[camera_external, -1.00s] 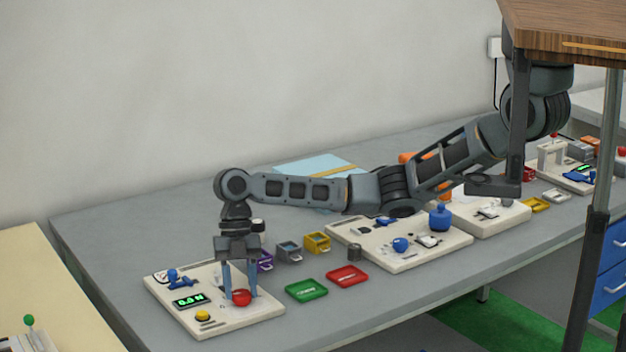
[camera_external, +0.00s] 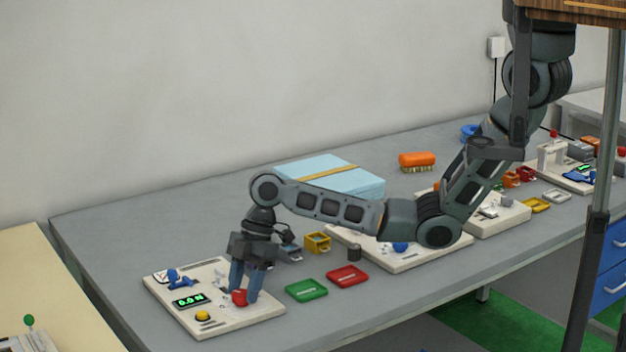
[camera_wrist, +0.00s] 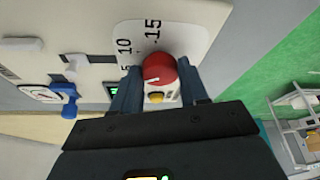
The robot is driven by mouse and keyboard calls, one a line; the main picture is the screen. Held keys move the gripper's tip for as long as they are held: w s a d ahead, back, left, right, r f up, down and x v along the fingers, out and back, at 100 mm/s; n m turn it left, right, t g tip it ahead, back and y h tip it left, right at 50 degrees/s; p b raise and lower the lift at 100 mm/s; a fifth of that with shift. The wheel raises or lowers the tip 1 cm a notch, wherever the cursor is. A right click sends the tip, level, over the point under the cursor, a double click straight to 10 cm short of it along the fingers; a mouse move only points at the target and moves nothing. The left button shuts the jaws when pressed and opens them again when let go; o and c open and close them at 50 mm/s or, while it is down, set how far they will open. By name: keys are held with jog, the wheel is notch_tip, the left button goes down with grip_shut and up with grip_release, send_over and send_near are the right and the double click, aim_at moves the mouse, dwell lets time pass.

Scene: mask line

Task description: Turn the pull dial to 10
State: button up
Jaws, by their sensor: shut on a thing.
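The red dial knob (camera_external: 239,298) sits on the front right part of the white panel (camera_external: 235,322) at the left end of the bench. In the wrist view the red knob (camera_wrist: 158,68) has a white mark, and a white scale plate (camera_wrist: 185,35) behind it reads 5, 10 and 15. My gripper (camera_external: 244,298) is shut on the red knob, its blue fingers on either side. A green display (camera_external: 188,300) on the panel seems to read 0.0 N. The exact value under the knob's mark is unclear.
A yellow button (camera_external: 203,316) and a blue lever (camera_external: 178,279) share the panel. A green tray (camera_external: 306,291) and a red tray (camera_external: 347,276) lie to the right. A yellow bin (camera_external: 317,242) stands behind them.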

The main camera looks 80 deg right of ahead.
jog(key=m, duration=0.1)
jog(key=m+t, duration=0.1)
jog(key=m, duration=0.1)
jog(key=m+h, duration=0.1)
jog(key=shift+s+a+m, duration=0.2)
jog(key=shift+a+m, duration=0.05)
jog(key=shift+m, duration=0.05)
jog(key=shift+a+r+m+t+h, duration=0.1)
jog(key=shift+m+t+h, duration=0.3)
jog(key=shift+m, duration=0.85)
jog(key=shift+m+t+h, duration=0.2)
jog(key=shift+m+h, duration=0.3)
jog(key=shift+m, duration=0.75)
jog(key=o, duration=1.1)
jog(key=shift+c, duration=0.2)
jog(key=v, duration=0.7)
jog(key=shift+s+r, duration=0.25)
jog(key=shift+r, duration=0.1)
